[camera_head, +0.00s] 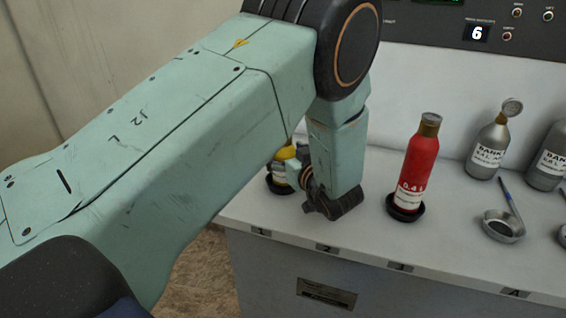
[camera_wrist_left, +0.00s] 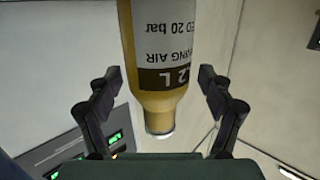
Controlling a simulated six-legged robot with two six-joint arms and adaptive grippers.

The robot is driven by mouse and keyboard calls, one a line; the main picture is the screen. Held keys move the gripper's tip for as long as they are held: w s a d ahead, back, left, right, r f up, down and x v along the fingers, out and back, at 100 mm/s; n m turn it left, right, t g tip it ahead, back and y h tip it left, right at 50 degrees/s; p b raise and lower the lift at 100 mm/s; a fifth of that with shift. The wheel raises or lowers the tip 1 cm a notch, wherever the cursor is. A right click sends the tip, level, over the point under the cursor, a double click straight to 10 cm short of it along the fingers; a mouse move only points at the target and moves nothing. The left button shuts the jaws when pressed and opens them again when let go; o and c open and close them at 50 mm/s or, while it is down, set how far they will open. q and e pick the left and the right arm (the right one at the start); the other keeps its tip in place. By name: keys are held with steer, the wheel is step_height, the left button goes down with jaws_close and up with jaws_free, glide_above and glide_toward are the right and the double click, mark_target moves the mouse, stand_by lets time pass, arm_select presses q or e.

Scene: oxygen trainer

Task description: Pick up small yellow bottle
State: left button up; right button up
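The small yellow bottle (camera_head: 279,172) stands in a dark round holder at slot 1 on the left of the white bench, largely hidden behind my left arm in the head view. In the left wrist view the yellow bottle (camera_wrist_left: 160,25) appears upside down, with a black and white label, between the fingers. My left gripper (camera_wrist_left: 159,80) is open, with a finger on each side of the bottle and a visible gap to both. In the head view its fingers are mostly hidden by my arm. My right gripper is not in view.
A red bottle (camera_head: 418,160) stands in a dark holder right of my left arm. Grey bottles (camera_head: 488,150) and a small metal pan (camera_head: 503,228) are further right. A dark control panel (camera_head: 455,25) is behind. The bench front carries slot numbers.

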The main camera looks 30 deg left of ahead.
arm_select(q)
steer(key=shift+s+a+f, duration=0.1)
steer(key=shift+a, duration=0.15)
steer(key=c, duration=0.3)
steer(key=shift+f, duration=0.1)
steer(key=shift+c, duration=0.8)
steer(key=shift+d, duration=0.25)
steer(key=c, duration=0.4)
steer(key=shift+a, duration=0.2)
steer(key=c, duration=0.6)
steer(key=shift+w+d, duration=0.1)
steer(key=shift+w, duration=0.15)
steer(key=shift+c, duration=0.3)
steer(key=shift+r, duration=0.25)
